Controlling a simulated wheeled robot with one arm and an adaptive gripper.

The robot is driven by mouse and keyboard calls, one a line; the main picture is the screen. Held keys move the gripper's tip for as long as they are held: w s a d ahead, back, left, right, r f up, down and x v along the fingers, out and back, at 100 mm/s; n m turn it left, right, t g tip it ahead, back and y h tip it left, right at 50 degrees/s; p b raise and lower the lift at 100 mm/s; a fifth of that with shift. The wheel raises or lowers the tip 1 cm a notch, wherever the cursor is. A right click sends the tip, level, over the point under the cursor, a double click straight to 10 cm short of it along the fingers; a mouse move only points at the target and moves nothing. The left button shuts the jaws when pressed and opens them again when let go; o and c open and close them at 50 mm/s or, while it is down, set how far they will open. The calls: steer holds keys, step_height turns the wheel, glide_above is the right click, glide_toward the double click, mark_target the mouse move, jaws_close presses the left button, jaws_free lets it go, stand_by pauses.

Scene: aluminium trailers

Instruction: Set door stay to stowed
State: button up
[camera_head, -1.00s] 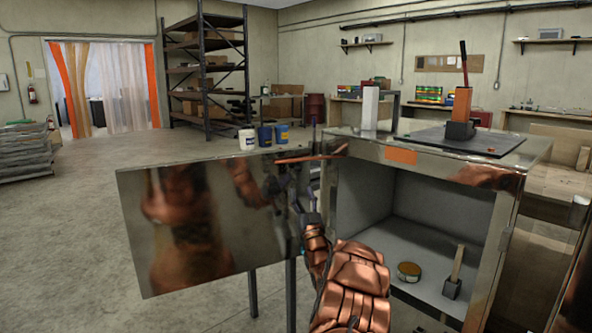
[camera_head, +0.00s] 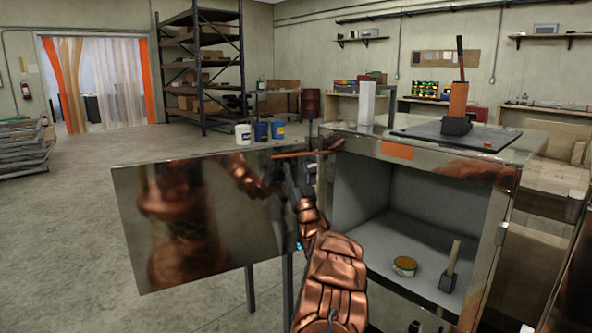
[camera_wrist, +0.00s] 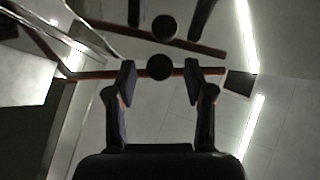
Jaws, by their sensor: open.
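The door stay (camera_head: 308,154) is a thin red-orange bar running from the open door's top edge to the cabinet front. The door (camera_head: 200,218) is a shiny metal panel standing open to the left of the cabinet (camera_head: 398,152). In the wrist view, the stay (camera_wrist: 85,74) crosses between my fingers, with a round dark knob (camera_wrist: 160,67) in the gap. My gripper (camera_wrist: 158,78) is open, one finger on each side of the knob. In the head view, my gripper (camera_head: 294,172) is just below the stay, partly hidden against the dark door edge.
Inside are a round tin (camera_head: 404,266) and a small upright tool (camera_head: 450,270). Open floor lies left of the door.

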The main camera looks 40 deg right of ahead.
steer(key=shift+w+r, duration=0.1)
steer(key=shift+r, duration=0.05)
steer(key=shift+c, duration=0.4)
jaws_close()
